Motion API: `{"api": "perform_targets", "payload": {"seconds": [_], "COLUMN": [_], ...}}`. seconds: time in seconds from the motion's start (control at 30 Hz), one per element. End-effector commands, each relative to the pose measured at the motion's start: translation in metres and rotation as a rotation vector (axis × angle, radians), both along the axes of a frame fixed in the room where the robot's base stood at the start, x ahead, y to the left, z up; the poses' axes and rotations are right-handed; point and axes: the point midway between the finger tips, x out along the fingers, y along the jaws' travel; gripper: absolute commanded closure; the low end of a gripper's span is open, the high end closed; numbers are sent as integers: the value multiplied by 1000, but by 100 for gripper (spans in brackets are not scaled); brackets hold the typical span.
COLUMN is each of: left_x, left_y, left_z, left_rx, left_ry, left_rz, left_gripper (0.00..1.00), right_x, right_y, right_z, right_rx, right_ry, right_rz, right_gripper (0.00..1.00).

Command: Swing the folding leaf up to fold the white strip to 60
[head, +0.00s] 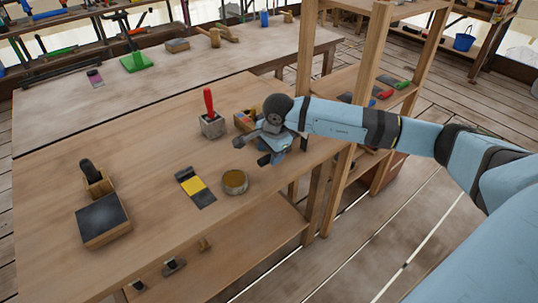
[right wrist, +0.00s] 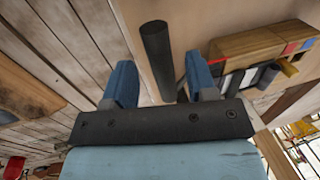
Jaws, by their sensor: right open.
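My right gripper (head: 258,150) is open at the right edge of the bench, beside a small wooden device (head: 241,120) with coloured marks, partly hidden by my wrist. In the right wrist view this wooden device (right wrist: 262,42) has red and blue patches and dark and pale flat pieces below it. I cannot tell which piece is the folding leaf or the white strip. A dark cylindrical bar (right wrist: 157,50), perhaps the leaf's handle, shows between and beyond the open fingers (right wrist: 160,82); contact cannot be told. My left gripper is not in view.
On the bench (head: 140,150) stand a red-handled tool in a grey block (head: 212,126), a round tin (head: 235,182), a yellow-and-black card (head: 195,187), a dark-topped block (head: 102,220) and a black-handled tool (head: 93,175). A wooden shelf post (head: 362,100) stands close by my right arm.

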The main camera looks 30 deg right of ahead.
Motion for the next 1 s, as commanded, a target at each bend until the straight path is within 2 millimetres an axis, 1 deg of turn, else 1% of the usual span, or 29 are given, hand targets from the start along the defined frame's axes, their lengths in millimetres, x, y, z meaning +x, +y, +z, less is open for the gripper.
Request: {"api": "perform_targets", "payload": {"seconds": [0.1, 0.2, 0.5, 0.67, 0.7, 0.73, 1.0], "left_x": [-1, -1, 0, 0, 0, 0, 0], "left_y": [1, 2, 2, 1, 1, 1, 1], "left_z": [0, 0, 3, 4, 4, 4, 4], "left_rx": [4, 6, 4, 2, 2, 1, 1], "left_ry": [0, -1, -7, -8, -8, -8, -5], "left_rz": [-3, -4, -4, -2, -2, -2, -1], "left_gripper": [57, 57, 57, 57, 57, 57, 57], "right_x": [2, 3, 4, 4, 4, 4, 5], "right_y": [1, 0, 0, 0, 0, 0, 1], "right_z": [-13, -18, -20, -19, -19, -19, -17], "right_rx": [1, 0, 1, 1, 1, 1, 0], "right_ry": [2, 1, 0, 0, 0, 0, 14], "right_rz": [0, 0, 0, 0, 0, 0, -1], "right_gripper": [48, 48, 48, 85, 94, 100, 100]}}
